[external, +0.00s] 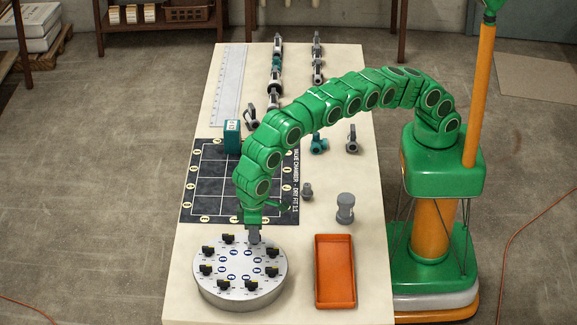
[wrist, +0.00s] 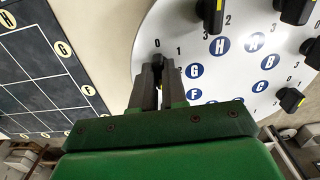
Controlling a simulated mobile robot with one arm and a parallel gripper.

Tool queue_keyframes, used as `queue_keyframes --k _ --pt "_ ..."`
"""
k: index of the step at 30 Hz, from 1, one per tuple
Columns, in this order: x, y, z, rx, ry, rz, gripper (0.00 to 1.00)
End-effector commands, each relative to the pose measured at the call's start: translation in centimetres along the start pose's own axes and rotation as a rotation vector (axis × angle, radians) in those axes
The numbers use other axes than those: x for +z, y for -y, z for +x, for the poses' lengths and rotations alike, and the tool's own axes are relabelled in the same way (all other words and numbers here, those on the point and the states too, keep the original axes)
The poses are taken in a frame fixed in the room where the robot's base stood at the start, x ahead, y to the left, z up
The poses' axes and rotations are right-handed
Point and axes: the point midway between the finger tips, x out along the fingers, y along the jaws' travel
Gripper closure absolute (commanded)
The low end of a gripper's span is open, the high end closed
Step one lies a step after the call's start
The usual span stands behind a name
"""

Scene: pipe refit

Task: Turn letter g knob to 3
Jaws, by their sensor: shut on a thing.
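A round grey dial plate (external: 240,296) stands at the front of the table and carries several black knobs around blue letter discs. My gripper (external: 253,238) points down at the plate's far edge. In the wrist view my gripper (wrist: 159,84) is shut on the black letter G knob (wrist: 157,70), beside the blue G disc (wrist: 193,71). The fingers cover most of this knob, and I cannot tell which number its pointer faces. The printed 0 and 1 show just above it. The H knob (wrist: 212,12) is nearby.
An orange tray (external: 335,302) lies right of the plate. Behind it are a dark grid mat (external: 190,208), a teal block (external: 232,137), a grey cylinder (external: 345,208) and a small grey fitting (external: 307,191). A ruler (external: 229,85) and pipe fittings lie farther back.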

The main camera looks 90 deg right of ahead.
Motion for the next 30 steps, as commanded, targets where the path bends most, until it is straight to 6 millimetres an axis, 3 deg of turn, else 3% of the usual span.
queue_keyframes --k 2,3,8,20,30 --pt "0.0 0.1 -0.2 -0.002 -0.003 -0.001 1.00" --pt "0.0 0.1 -0.2 -0.002 -0.003 -0.001 0.84" --pt "0.0 0.1 -0.1 -0.002 -0.002 -0.001 0.62" --pt "0.0 0.0 -0.5 -0.001 -0.002 -0.001 0.62" --pt "-0.1 0.1 -4.5 -0.004 -0.004 -0.001 0.62"
